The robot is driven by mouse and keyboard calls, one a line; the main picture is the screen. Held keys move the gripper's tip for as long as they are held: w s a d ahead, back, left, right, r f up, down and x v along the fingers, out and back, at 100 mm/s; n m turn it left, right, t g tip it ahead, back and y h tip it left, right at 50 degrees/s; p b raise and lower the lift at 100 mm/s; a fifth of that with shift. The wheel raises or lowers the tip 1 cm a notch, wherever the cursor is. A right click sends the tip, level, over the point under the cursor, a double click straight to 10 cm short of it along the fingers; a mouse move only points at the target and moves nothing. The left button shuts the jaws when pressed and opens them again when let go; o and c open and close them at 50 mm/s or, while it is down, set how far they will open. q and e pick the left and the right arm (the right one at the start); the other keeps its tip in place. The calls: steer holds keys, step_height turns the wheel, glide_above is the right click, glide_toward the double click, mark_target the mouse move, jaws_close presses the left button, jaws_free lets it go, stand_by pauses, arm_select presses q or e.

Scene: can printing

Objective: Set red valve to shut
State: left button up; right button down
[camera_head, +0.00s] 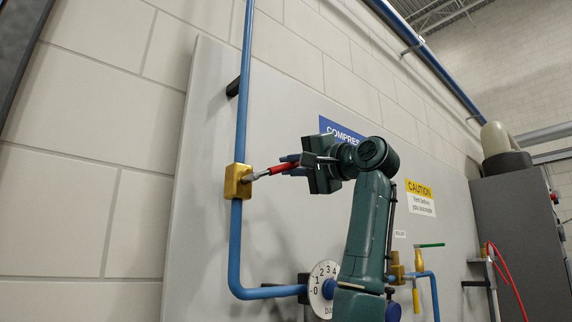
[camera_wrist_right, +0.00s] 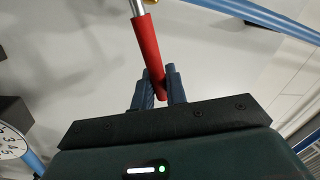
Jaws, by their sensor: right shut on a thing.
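The red valve has a brass body (camera_head: 238,181) on the vertical blue pipe (camera_head: 242,110) in the head view. Its lever with the red handle (camera_head: 281,168) sticks out to the right, roughly across the pipe and tilted slightly up. My right gripper (camera_head: 291,163) is shut on the outer part of the red handle. In the right wrist view the red handle (camera_wrist_right: 148,42) passes between the two blue-grey fingers of my right gripper (camera_wrist_right: 162,82), and its end shows just past them. My left gripper is not in view.
A round dial gauge (camera_head: 323,278) sits on the lower pipe. A second brass valve with a green handle (camera_head: 431,245) and a yellow handle (camera_head: 415,299) stand lower right. A grey cabinet (camera_head: 517,215) is at the far right. The panel (camera_head: 205,130) around the red valve is mostly clear.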

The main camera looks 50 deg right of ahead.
arm_select(q)
steer(key=b, duration=0.1)
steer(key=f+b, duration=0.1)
steer(key=b, duration=0.1)
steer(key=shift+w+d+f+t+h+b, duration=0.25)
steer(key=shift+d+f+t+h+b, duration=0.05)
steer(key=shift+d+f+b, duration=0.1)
arm_select(e)
steer(key=f+m, duration=0.1)
steer(key=m, duration=0.1)
steer(key=f+m+h, duration=0.1)
steer(key=f+m, duration=0.1)
steer(key=d+f+m, duration=0.1)
steer(key=m, duration=0.1)
steer(key=shift+f+h, duration=0.15)
steer(key=shift+h, duration=0.15)
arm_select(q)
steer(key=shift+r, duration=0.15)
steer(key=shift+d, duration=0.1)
arm_select(e)
steer(key=c, duration=1.5)
jaws_free()
steer(key=shift+s, duration=0.2)
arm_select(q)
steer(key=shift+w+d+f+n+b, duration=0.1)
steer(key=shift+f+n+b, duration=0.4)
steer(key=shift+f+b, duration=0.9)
arm_select(e)
steer(key=shift+b+v, duration=0.4)
steer(key=shift+v, duration=6.1)
